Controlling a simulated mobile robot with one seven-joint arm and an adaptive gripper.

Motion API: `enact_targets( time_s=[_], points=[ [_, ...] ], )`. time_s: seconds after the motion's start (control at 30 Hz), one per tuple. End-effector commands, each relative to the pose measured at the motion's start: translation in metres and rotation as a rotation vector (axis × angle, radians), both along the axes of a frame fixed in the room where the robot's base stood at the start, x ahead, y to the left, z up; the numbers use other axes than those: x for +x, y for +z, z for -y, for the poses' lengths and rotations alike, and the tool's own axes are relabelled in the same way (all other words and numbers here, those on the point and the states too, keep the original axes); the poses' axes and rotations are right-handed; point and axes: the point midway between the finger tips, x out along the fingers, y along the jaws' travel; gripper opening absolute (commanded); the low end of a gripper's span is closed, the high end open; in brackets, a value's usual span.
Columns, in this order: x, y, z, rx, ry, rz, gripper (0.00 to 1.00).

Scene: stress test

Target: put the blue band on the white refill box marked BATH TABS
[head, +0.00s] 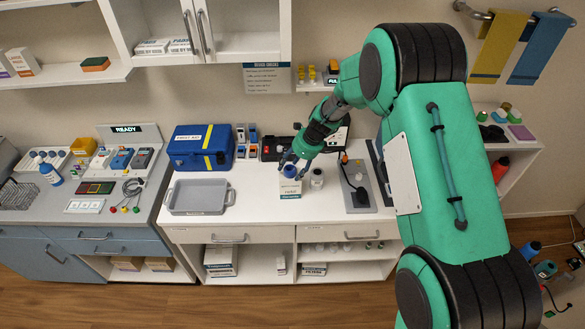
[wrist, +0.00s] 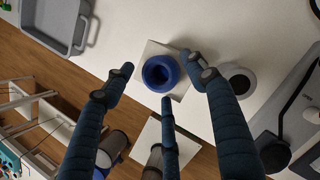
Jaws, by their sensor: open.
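The blue band (head: 290,171) is a thick ring that appears to lie flat on top of the white refill box (head: 290,188). My gripper (head: 291,164) is directly above the box. In the wrist view, my gripper (wrist: 160,78) is open, its three dark blue fingers spread around the band with gaps visible.
A grey plate with a black cable (head: 358,187) is at right. Bare counter separates tray and box.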

Motion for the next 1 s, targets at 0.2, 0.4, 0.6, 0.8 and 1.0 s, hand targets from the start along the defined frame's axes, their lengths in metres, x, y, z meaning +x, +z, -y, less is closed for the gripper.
enact_targets(
  time_s=[0.2, 0.4, 0.6, 0.8, 1.0],
  points=[
    [-0.002, 0.018, 0.007, 0.0, -0.001, 0.002, 0.57],
    [-0.006, 0.046, 0.017, 0.001, 0.0, 0.004, 0.57],
    [-0.011, 0.076, 0.029, 0.0, -0.001, 0.002, 0.57],
    [-0.015, 0.1, 0.038, 0.001, 0.0, 0.001, 0.57],
    [-0.017, 0.11, 0.042, -0.001, 0.001, 0.001, 0.57]
  ],
)
